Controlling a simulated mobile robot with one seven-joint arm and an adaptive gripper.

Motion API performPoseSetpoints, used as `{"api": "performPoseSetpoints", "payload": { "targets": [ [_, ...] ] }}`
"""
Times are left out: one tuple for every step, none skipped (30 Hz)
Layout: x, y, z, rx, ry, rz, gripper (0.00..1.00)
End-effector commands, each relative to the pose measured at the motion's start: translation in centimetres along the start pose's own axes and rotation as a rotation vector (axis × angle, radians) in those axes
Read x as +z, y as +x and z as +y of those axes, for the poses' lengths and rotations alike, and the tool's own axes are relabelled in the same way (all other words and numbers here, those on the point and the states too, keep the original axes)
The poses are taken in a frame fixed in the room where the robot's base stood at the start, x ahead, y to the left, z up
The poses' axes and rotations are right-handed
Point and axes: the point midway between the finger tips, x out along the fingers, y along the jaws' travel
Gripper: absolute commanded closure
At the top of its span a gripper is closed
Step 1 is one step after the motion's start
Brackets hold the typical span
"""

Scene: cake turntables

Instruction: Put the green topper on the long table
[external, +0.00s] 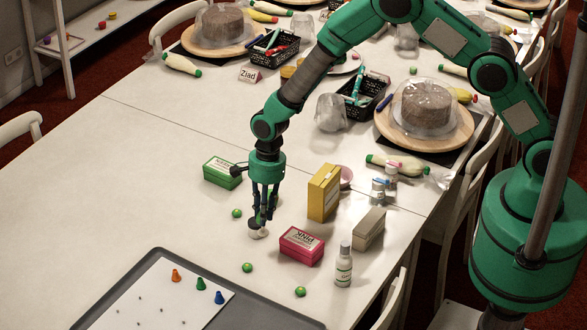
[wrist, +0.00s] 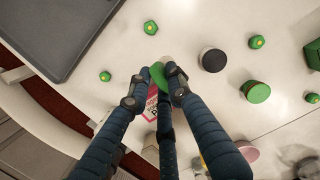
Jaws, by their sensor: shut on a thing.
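My gripper (external: 262,218) points down low over the white long table (external: 110,175). In the wrist view its fingers (wrist: 158,76) are closed around a small green piece (wrist: 156,75), which looks like the green topper; its shape is partly hidden by the fingertips. A small green cone (external: 200,284) stands between an orange one and a blue one on a white board.
The board lies in a grey tray (external: 155,257) at the front. A pink box (external: 301,246), yellow box (external: 323,192), green box (external: 221,172) and white bottle (external: 343,265) stand around my gripper. Several small green pieces (external: 247,267) lie nearby. The table's left part is clear.

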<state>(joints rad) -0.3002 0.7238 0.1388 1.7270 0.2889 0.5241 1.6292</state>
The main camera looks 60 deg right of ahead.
Motion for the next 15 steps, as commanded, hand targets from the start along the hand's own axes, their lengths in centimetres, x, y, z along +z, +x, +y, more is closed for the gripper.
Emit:
{"api": "performPoseSetpoints", "payload": {
  "targets": [
    [0.1, -0.8, -0.1, -0.003, 0.000, 0.000, 0.94],
    [0.1, -1.2, -0.1, -0.003, 0.002, 0.000, 0.94],
    [-1.1, -1.1, -0.4, -0.003, 0.026, 0.001, 0.94],
    [-1.7, -1.1, -0.6, -0.006, 0.040, 0.001, 0.94],
    [-2.3, -1.2, -0.9, -0.008, 0.054, 0.002, 0.94],
    [-3.0, -1.3, -1.1, -0.011, 0.073, 0.002, 0.94],
    [-3.7, -1.4, -1.4, -0.013, 0.090, 0.002, 0.94],
    [-4.4, -1.5, -1.6, -0.016, 0.105, 0.002, 0.94],
    [-5.3, -1.7, -1.9, -0.019, 0.127, 0.003, 0.94],
    [-6.1, -1.8, -2.1, -0.022, 0.146, 0.003, 0.94],
    [-7.0, -1.9, -2.4, -0.025, 0.166, 0.003, 0.94],
    [-8.1, -2.1, -2.7, -0.028, 0.192, 0.004, 0.94],
    [-9.1, -2.2, -3.0, -0.032, 0.215, 0.004, 0.94],
    [-10.0, -2.4, -3.2, -0.035, 0.238, 0.004, 0.94],
    [-11.4, -2.6, -3.5, -0.040, 0.269, 0.005, 0.94]
  ]
}}
